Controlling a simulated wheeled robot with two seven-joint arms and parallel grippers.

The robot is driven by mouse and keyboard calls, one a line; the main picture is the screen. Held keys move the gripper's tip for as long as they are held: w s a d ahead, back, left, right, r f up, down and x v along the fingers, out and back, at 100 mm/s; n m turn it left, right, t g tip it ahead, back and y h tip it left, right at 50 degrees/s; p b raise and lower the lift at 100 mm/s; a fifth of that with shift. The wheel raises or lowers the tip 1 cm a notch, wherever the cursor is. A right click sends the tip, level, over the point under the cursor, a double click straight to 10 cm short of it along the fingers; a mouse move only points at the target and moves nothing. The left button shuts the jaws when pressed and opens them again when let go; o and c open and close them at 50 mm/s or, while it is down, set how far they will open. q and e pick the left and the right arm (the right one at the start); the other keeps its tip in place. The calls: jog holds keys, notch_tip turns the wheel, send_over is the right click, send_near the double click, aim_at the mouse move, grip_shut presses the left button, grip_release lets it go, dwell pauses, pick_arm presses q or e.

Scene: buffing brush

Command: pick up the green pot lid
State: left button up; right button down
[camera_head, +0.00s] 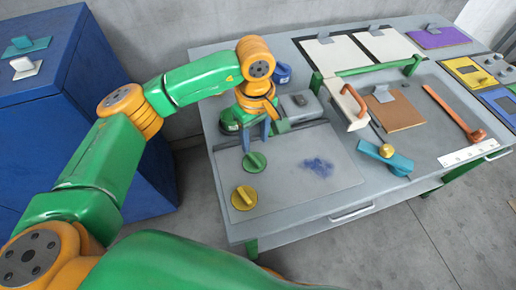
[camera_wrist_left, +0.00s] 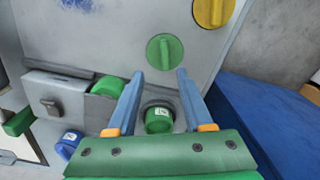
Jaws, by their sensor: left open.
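The green pot lid (camera_head: 254,161) is a round disc with a raised bar grip, lying on the grey board at the left of the workbench. It also shows in the left wrist view (camera_wrist_left: 164,51), just beyond the fingertips. My left gripper (camera_head: 257,141) has its blue fingers apart and pointing down, behind the lid as the head view shows it. In the left wrist view the fingers (camera_wrist_left: 160,74) are spread, with the lid apart from them. My right gripper does not show.
A similar yellow lid (camera_head: 245,197) lies in front of the green one. A green labelled container (camera_wrist_left: 158,120) shows between the fingers in the wrist view. A grey box (camera_head: 300,106) stands beside the gripper. A blue-stained patch (camera_head: 317,167) marks the board, otherwise clear on the right.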

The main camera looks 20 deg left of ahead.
aim_at(253, 157)
pick_arm(q)
jog(key=shift+s+a+f+p, duration=0.2)
jog(key=shift+s+f+p, duration=0.65)
jog(key=shift+f+p, duration=0.2)
jog(key=f, duration=0.3)
jog(key=shift+w, duration=0.2)
jog(key=shift+w+f, duration=0.2)
jog(key=shift+w, duration=0.05)
jog(key=shift+s+r, duration=0.15)
jog(key=shift+s, duration=0.05)
grip_shut()
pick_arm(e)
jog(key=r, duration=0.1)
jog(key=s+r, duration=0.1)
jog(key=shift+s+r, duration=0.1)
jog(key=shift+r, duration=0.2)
pick_arm(q)
jog(key=shift+w, duration=0.1)
